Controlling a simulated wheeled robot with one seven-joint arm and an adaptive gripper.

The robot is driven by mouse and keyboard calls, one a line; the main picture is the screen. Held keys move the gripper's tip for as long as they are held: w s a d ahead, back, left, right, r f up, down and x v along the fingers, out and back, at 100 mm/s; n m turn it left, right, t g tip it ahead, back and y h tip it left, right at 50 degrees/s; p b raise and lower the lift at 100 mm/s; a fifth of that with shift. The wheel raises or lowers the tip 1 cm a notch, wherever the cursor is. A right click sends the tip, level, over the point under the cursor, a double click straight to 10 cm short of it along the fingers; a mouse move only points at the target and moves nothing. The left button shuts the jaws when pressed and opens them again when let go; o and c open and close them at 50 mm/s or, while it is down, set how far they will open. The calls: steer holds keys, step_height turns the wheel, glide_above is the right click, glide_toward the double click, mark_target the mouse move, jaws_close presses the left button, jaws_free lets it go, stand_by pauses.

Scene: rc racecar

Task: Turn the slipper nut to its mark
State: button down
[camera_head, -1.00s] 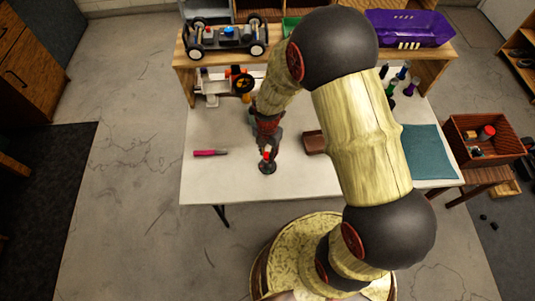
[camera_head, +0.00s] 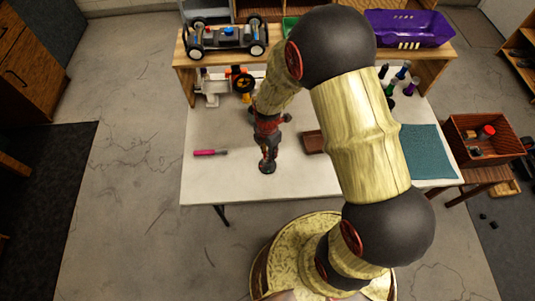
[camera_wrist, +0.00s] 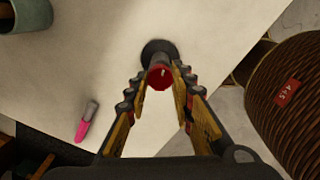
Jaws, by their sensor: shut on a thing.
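The red slipper nut (camera_wrist: 159,76) sits on a dark stand with a round black base (camera_wrist: 158,48), upright on the white table. A small pale mark shows on the nut's top. My gripper (camera_wrist: 161,82) is over it from above, with one finger on each side, shut on the nut. In the head view, my gripper (camera_head: 268,157) hides the nut, and only part of the black base (camera_head: 267,170) shows below it.
A pink marker (camera_head: 210,153) lies left of the stand. A brown block (camera_head: 313,142) and teal mat (camera_head: 427,152) lie right. Bottles (camera_head: 402,72) stand behind. A shelf at the back holds a car chassis (camera_head: 226,38) and purple car body (camera_head: 410,28). The table's front left is clear.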

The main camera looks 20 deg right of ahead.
steer(key=shift+f+m, duration=0.1)
steer(key=shift+m, duration=1.7)
steer(key=shift+m+p, duration=0.3)
steer(key=shift+m, duration=1.4)
steer(key=shift+s, duration=0.1)
steer(key=shift+m, duration=1.7)
steer(key=shift+m, duration=1.7)
